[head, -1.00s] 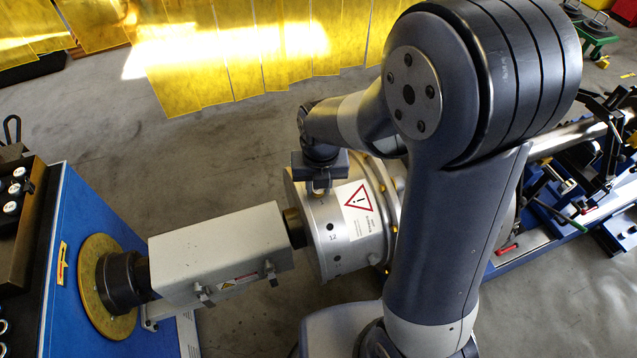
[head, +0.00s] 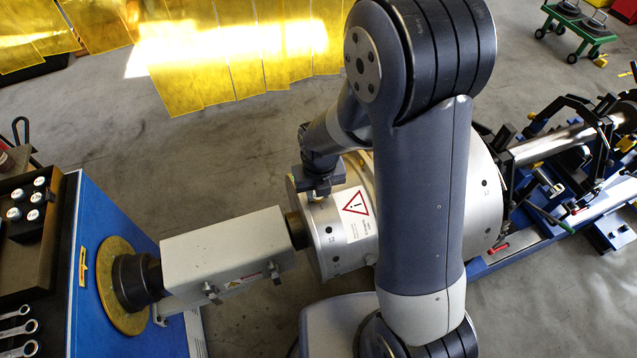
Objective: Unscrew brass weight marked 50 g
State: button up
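A silver rotor drum (head: 333,258) lies level on its shaft in the middle, with a white warning label (head: 354,213) and small holes around its left rim. My gripper (head: 319,194) points down at the top of the drum, near its left end. A small yellowish spot shows just under the fingers, but I cannot tell whether it is the brass weight or whether the fingers hold it. No 50 g marking is legible. My arm hides the drum's middle.
A light grey box (head: 226,250) surrounds the shaft to the left, beside a brass-coloured disc (head: 112,268) on a blue cabinet (head: 75,335). A blue stand (head: 497,255) is at right. Floor (head: 215,150) behind is bare.

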jog(key=shift+s+f, duration=0.1)
jog(key=shift+s, duration=0.05)
jog(key=o, duration=1.1)
jog(key=shift+d, duration=0.15)
jog(key=shift+c, duration=1.1)
jog(key=shift+o, duration=0.5)
jog(key=shift+a, duration=0.2)
